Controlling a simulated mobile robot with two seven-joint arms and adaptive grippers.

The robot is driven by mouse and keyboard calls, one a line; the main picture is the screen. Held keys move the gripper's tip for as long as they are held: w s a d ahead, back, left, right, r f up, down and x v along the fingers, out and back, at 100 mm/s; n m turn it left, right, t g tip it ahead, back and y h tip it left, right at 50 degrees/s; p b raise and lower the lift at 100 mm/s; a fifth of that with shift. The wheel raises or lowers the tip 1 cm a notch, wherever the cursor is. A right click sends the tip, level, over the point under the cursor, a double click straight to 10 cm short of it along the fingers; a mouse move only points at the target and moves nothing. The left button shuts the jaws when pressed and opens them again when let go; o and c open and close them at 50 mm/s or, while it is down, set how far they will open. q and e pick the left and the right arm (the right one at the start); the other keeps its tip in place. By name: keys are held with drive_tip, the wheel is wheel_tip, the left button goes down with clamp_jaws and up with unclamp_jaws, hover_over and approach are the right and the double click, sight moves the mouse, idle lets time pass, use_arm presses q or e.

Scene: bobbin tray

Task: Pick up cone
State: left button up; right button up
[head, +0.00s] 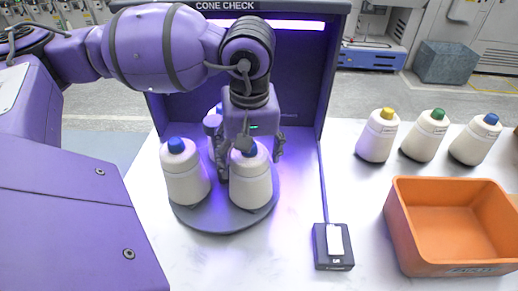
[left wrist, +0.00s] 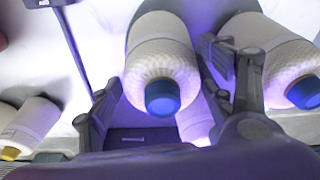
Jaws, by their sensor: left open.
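Cream yarn cones stand on a round grey turntable (head: 225,222) in the cone check booth. The front right cone (head: 252,188) has a blue cap; it also shows in the middle of the left wrist view (left wrist: 162,55). My left gripper (head: 250,158) is open above and around this cone's top, with one finger on each side. I cannot tell whether the fingers touch it. Another blue-capped cone (head: 188,182) stands to its left. A third cone (head: 212,122) is behind, mostly hidden by the gripper. My right gripper is not in view.
An orange bin (head: 400,225) stands at the right and looks empty. Behind it are cones with yellow (head: 376,140), green (head: 424,140) and blue (head: 474,144) caps. A small dark box with a white top (head: 334,245) lies right of the turntable. Booth walls (head: 312,100) enclose the back.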

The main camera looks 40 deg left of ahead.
use_arm(q)
drive_tip(key=shift+w+a+f, duration=0.1)
drive_tip(key=shift+f, duration=0.4)
drive_tip(key=shift+c, duration=0.3)
drive_tip(key=c, duration=1.7)
drive_tip(key=shift+o, duration=0.2)
drive_tip(key=shift+r, duration=0.15)
